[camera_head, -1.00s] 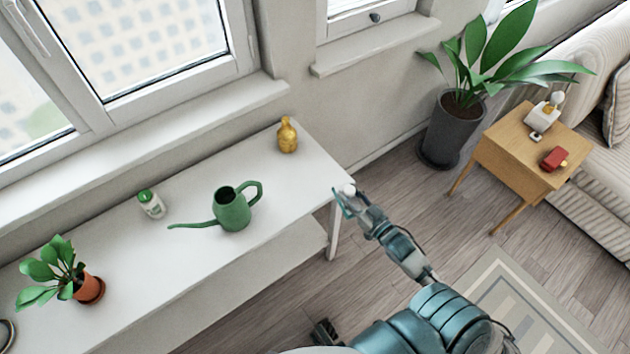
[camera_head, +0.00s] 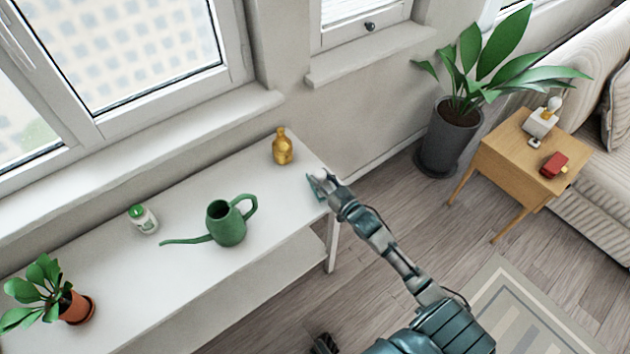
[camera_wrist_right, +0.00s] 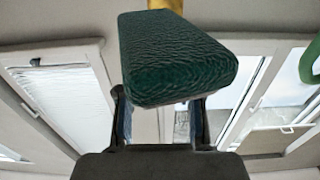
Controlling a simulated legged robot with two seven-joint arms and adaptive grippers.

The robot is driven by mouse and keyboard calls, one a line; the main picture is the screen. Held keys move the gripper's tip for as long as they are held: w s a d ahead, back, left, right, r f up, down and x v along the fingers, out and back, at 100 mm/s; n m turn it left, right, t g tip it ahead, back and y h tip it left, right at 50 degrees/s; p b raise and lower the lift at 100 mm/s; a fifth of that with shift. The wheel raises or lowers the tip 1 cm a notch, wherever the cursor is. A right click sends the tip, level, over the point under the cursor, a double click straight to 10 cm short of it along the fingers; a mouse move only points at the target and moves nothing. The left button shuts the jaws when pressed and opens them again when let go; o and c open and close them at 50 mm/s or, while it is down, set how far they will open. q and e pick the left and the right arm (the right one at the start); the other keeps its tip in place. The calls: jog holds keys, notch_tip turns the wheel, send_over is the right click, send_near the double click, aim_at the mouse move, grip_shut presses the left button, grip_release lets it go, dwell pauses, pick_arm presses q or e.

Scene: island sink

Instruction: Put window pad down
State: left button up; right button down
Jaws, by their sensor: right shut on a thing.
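The window pad (camera_wrist_right: 175,62) is a dark green block with a wrinkled surface, large in the right wrist view. My right gripper (camera_head: 324,183) is shut on it; the two fingers reach up to its underside in the wrist view. In the head view the gripper is at the right end of the white shelf table (camera_head: 270,205), near its corner. Only a small teal edge of the pad (camera_head: 314,188) shows there, and I cannot tell whether it touches the top.
A gold vase (camera_head: 282,149) stands close by at the back. A green watering can (camera_head: 227,225), a small white bottle with green cap (camera_head: 143,220) and a potted plant (camera_head: 72,306) stand further left. The tabletop's right end is clear around the gripper.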

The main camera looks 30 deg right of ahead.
aim_at(308, 172)
jog(key=shift+w+d, duration=0.15)
jog(key=shift+w, duration=0.25)
jog(key=shift+w+f+b, duration=0.15)
jog(key=shift+w+f, duration=0.1)
jog(key=shift+w, duration=0.25)
jog(key=shift+w+f+b, duration=0.15)
jog(key=shift+w+f, duration=0.05)
jog(key=shift+w, duration=0.25)
jog(key=shift+s+f, duration=0.15)
jog(key=shift+f, duration=0.65)
jog(key=shift+a+f, duration=0.4)
jog(key=shift+a, duration=0.1)
jog(key=c, duration=0.8)
grip_release()
jog(key=shift+d, duration=0.1)
pick_arm(q)
jog(key=shift+v, duration=1.1)
pick_arm(e)
jog(key=shift+o, duration=0.3)
jog(key=shift+d, duration=0.2)
jog(key=shift+d, duration=0.1)
pick_arm(q)
jog(key=shift+d, duration=0.1)
